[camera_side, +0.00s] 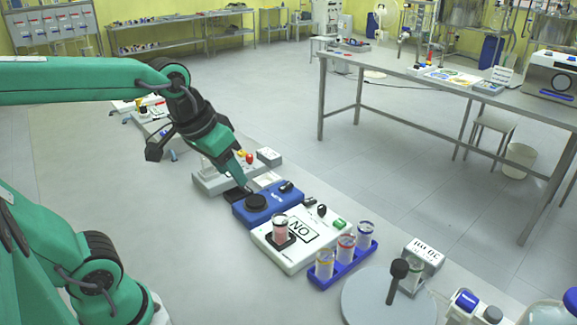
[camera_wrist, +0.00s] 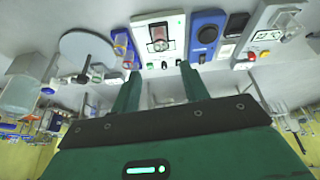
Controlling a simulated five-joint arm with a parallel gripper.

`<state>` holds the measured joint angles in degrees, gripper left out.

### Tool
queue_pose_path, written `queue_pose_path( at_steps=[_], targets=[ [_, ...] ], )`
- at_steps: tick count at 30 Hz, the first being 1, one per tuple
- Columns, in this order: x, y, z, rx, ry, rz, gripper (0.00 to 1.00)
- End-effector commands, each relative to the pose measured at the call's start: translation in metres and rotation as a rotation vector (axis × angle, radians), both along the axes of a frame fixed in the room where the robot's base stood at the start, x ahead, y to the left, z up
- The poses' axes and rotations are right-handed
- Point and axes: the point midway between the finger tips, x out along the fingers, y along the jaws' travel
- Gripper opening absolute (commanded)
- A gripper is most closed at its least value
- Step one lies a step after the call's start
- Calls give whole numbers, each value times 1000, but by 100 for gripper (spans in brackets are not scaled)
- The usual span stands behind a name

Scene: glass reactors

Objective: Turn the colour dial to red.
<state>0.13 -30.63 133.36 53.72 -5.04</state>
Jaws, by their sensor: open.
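No dial with clear colour marks can be made out. A blue box (camera_side: 268,208) carries a black round disc (camera_side: 256,202) and a small black knob (camera_side: 286,187). It also shows in the wrist view (camera_wrist: 199,47). A white box (camera_side: 283,251) carries an "ON" panel, which reads upside down, a vial of pinkish liquid (camera_side: 280,231), dark knobs (camera_side: 321,210) and a green button (camera_side: 339,223). My gripper (camera_side: 243,186) points down near the blue box's left end. In the wrist view my gripper (camera_wrist: 159,70) has its fingers apart with nothing between them.
A grey box with a red knob (camera_side: 249,158) stands behind the blue box. A blue rack (camera_side: 343,262) of vials and a round grey plate (camera_side: 370,302) with a black-knobbed post (camera_side: 397,270) stand in front. The bench is clear left of the boxes.

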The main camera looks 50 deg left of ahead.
Motion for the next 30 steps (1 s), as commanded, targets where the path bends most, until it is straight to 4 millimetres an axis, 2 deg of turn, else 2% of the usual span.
queue_pose_path(
  at_steps=[8,17,23,30],
  targets=[
    [52,-1,3,-31,84,78,45],
    [109,-2,-8,-57,170,166,45],
    [147,-3,-24,-70,226,226,45],
    [190,-5,-53,-81,294,298,45]
  ],
)
